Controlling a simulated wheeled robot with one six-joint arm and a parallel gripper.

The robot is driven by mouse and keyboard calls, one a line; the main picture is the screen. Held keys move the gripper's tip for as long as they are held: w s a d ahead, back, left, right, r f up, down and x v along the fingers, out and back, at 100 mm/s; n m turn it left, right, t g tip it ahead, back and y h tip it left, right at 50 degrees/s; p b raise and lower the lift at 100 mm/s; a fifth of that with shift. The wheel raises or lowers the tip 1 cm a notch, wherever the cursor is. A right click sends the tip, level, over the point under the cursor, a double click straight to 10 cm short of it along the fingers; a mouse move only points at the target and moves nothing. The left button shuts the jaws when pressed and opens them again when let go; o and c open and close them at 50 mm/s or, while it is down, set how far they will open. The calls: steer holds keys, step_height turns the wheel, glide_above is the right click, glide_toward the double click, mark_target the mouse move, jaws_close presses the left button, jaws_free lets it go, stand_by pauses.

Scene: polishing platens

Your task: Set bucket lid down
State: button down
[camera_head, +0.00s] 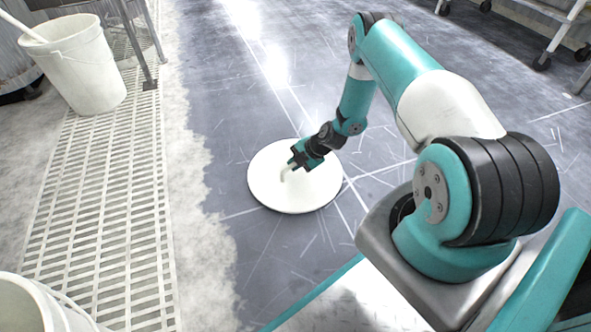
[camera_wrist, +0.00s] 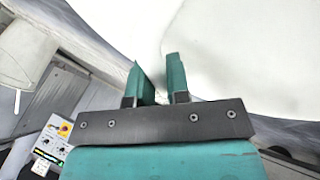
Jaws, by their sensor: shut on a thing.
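The bucket lid (camera_head: 310,192) is a round white disc in the middle of the head view, low over or on the dark floor; I cannot tell whether it touches. My gripper (camera_head: 292,167) is over the lid's upper part, shut on a small raised handle at its middle. In the wrist view the lid (camera_wrist: 240,60) fills the upper right as a pale white surface. The two teal fingers of my gripper (camera_wrist: 159,78) point at it, and the part they hold is hard to make out.
A white bucket (camera_head: 85,75) with a stick in it stands at the upper left by a metal stand. Another white bucket (camera_head: 30,305) is at the lower left. A pale floor grating (camera_head: 100,200) runs along the left. Dark scratched floor (camera_head: 230,90) is clear beyond the lid. A wheeled rack (camera_head: 560,25) stands upper right.

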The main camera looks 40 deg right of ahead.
steer(key=shift+f, duration=0.65)
steer(key=shift+r, duration=0.15)
steer(key=c, duration=1.1)
jaws_free()
